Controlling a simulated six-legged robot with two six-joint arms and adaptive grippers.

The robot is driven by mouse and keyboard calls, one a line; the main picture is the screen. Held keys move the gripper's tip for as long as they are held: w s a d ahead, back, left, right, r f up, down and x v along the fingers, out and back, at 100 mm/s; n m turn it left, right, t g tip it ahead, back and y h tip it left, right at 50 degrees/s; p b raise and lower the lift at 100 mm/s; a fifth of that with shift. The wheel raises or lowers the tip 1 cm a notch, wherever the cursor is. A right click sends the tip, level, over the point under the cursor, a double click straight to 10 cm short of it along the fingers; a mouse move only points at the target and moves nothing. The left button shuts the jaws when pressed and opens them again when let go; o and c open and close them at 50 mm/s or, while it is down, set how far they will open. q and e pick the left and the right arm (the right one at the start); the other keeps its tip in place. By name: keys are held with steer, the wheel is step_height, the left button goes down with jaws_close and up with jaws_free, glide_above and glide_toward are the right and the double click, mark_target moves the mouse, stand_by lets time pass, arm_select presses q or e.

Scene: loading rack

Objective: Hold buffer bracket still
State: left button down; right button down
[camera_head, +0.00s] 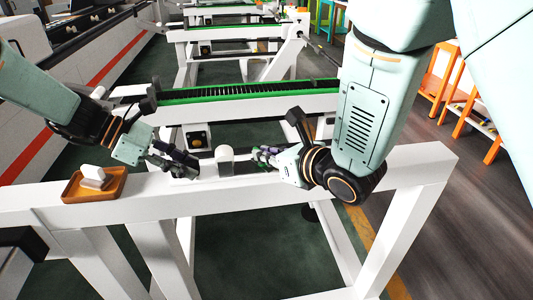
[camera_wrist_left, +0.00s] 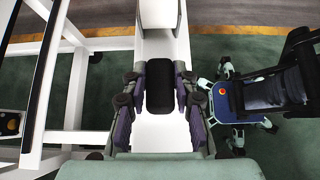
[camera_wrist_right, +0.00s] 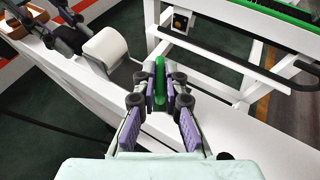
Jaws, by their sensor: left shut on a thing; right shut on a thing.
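A white rounded block (camera_head: 224,158) stands on the white rack beam between my two grippers; it also shows in the right wrist view (camera_wrist_right: 104,50). My left gripper (camera_head: 188,165) is on its left, shut on a black rounded block (camera_wrist_left: 160,88) at the beam. I take this as the buffer bracket, but cannot tell how it joins the white block. My right gripper (camera_head: 260,156) is on the other side, shut on a narrow green piece (camera_wrist_right: 159,85). Its fingers stand on both sides of that piece. The fingers hide parts of both held things.
A wooden tray (camera_head: 95,199) with a white block (camera_head: 92,176) sits on the beam at the left. Behind is a rail with a green edge and black bristles (camera_head: 250,96). Orange stools (camera_head: 438,85) stand at the right. The beam right of my right gripper is clear.

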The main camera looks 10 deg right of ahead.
steer(key=c, duration=1.4)
jaws_free()
steer(key=shift+r, duration=0.15)
step_height(320, 180, up, 10)
steer(key=shift+f, duration=0.1)
